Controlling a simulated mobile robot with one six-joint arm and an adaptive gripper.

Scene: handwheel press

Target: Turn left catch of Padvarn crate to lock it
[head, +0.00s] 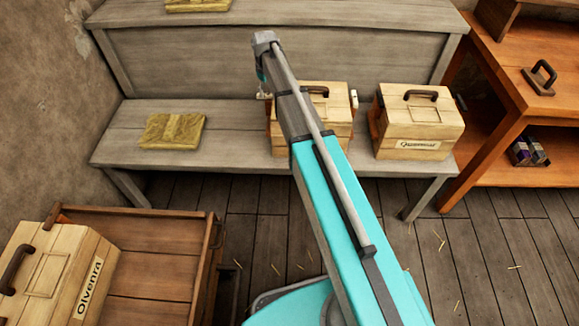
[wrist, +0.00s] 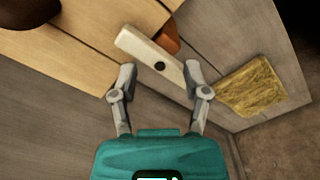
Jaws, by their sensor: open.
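The crate behind my arm (head: 338,118) stands on the grey bench; its label is hidden, so I cannot read whether it says Padvarn. In the wrist view its pale plank top (wrist: 75,48) fills the upper left. A whitish bar-shaped catch (wrist: 142,46) with a dark round spot lies slanted beside an orange-brown piece (wrist: 170,36) at the crate's side. My gripper (wrist: 160,73) is open, its fingertips on either side of the catch's lower part, with no clear contact. In the head view my gripper (head: 263,88) is partly hidden at the crate's left side.
Another crate (head: 418,122) stands to the right on the bench (head: 225,160). A straw-coloured pad (head: 172,130) lies to the left and shows in the wrist view (wrist: 252,85). An Olvenra crate (head: 50,270) sits on a wooden cart (head: 150,285). An orange shelf (head: 510,105) stands right.

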